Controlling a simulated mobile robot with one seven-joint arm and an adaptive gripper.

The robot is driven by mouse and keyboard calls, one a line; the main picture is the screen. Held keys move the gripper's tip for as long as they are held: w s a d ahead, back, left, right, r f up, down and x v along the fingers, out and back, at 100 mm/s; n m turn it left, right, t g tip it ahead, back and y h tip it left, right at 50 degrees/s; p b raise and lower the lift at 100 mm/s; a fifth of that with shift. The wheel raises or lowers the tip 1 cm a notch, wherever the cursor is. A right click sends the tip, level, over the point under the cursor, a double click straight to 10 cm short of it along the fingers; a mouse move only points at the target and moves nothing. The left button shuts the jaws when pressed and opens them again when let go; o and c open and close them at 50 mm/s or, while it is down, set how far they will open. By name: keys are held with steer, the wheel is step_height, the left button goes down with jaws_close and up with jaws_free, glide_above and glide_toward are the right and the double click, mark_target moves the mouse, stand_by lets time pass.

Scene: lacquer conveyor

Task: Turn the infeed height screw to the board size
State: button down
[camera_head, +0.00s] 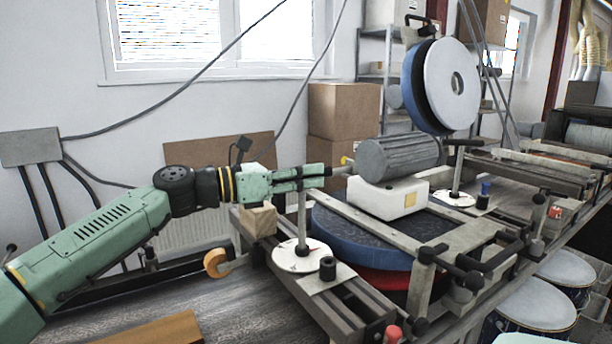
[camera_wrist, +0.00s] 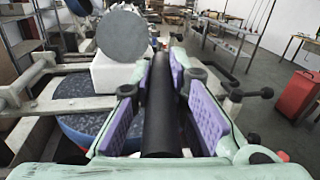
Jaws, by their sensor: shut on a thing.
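The near height screw (camera_head: 302,222) is an upright grey post rising from a round white dial (camera_head: 300,256) with a red mark. I cannot read the dial's figures. My gripper (camera_head: 313,177) is at the top of this post, roughly level. In the wrist view, my gripper (camera_wrist: 163,72) has its purple pads on either side of a black round bar (camera_wrist: 162,120), which runs lengthwise between them. It is shut on this bar, the screw's handle, mostly hidden by the fingers in the head view. A second screw with a black T-handle (camera_head: 463,142) stands farther along.
A white box (camera_head: 388,199) with a yellow label and a grey motor (camera_head: 398,158) sit just beyond the screw. A blue disc (camera_head: 362,238) lies under the frame. A black knob (camera_head: 328,268) stands beside the dial. Cardboard boxes (camera_head: 342,112) are behind.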

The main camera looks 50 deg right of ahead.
steer(key=m+g+y, duration=0.2)
steer(key=g, duration=0.1)
steer(key=m+g+y+p, duration=0.1)
steer(key=m+y, duration=0.1)
steer(key=shift+s+f+g, duration=0.15)
steer(key=shift+s+g, duration=0.1)
steer(key=shift+g, duration=0.15)
steer(key=shift+a+m+g+y, duration=0.1)
steer(key=shift+m+g+y, duration=0.6)
steer(key=shift+y, duration=0.3)
steer(key=shift+s+f, duration=0.1)
steer(key=shift+f, duration=0.05)
